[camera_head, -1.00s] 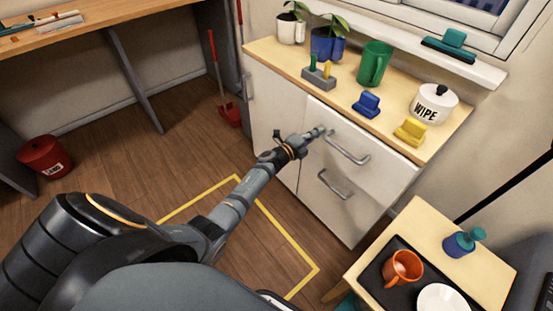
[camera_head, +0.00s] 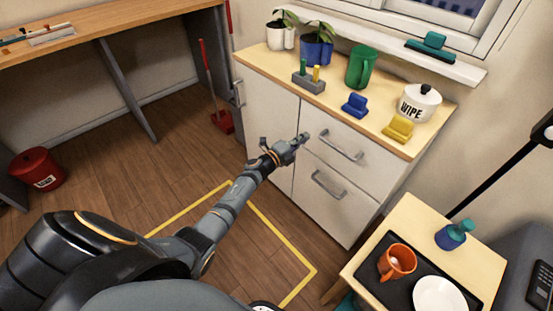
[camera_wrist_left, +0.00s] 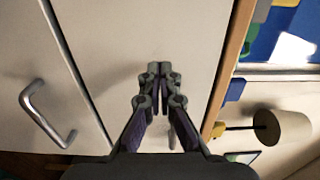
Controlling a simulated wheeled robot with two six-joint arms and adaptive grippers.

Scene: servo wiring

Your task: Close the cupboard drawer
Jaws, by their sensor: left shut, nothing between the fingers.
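The white cupboard (camera_head: 262,120) stands against the wall under a wooden top. Its upper drawer (camera_head: 372,160) has a metal bar handle (camera_head: 341,147) and looks nearly flush with the front; I cannot tell whether a small gap remains. The lower front has its own handle (camera_head: 329,185). My left gripper (camera_head: 303,138) is shut and empty, just left of the upper handle, close to the drawer front. In the left wrist view the shut fingertips (camera_wrist_left: 160,68) point at the white front, with the lower handle (camera_wrist_left: 48,112) at left. Contact cannot be judged. My right gripper is not in view.
A small table (camera_head: 420,213) with a tray is at right. The floor (camera_head: 115,155) at left is open.

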